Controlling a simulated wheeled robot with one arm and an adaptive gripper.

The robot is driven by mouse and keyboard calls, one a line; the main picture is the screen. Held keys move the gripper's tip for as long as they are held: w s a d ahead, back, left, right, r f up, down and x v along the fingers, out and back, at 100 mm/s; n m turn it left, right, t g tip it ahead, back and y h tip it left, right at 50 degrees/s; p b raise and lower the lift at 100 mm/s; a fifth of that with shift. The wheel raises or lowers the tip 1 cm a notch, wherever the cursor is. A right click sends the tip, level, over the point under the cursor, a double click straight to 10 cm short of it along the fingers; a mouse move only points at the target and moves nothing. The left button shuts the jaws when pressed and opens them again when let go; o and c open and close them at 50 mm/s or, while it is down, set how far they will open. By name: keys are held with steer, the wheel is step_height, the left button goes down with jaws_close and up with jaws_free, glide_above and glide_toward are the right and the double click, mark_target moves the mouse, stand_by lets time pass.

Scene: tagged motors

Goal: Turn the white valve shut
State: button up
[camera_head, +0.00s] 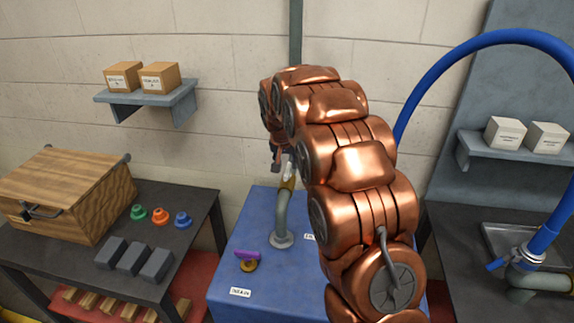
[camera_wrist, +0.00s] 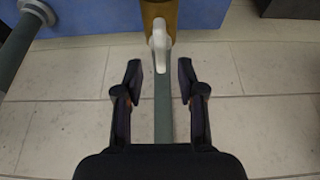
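The white valve lever (camera_wrist: 158,45) shows in the wrist view, pointing down the picture from a brass valve body (camera_wrist: 160,14). In the head view the white valve (camera_head: 289,171) is small and partly hidden by my arm, on a grey pipe (camera_head: 282,215) rising from the blue bench. My gripper (camera_wrist: 159,82) is open in the wrist view, its two dark fingers apart, with the lever's tip just ahead and between them in the picture. The fingers do not visibly touch the lever. In the head view my gripper (camera_head: 276,157) is close by the valve, mostly hidden.
A purple-handled valve (camera_head: 247,256) sits on the blue bench (camera_head: 228,268). On the left a dark table (camera_head: 205,205) holds a wooden box (camera_head: 65,192), coloured knobs and dark blocks. On the right are a blue hose (camera_head: 480,45) and a sink (camera_head: 515,240).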

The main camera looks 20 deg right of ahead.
mark_target(287, 169)
steer(key=shift+p+x, duration=0.6)
steer(key=shift+x, duration=1.35)
steer(key=shift+w, duration=0.1)
steer(key=shift+c, duration=0.2)
jaws_close()
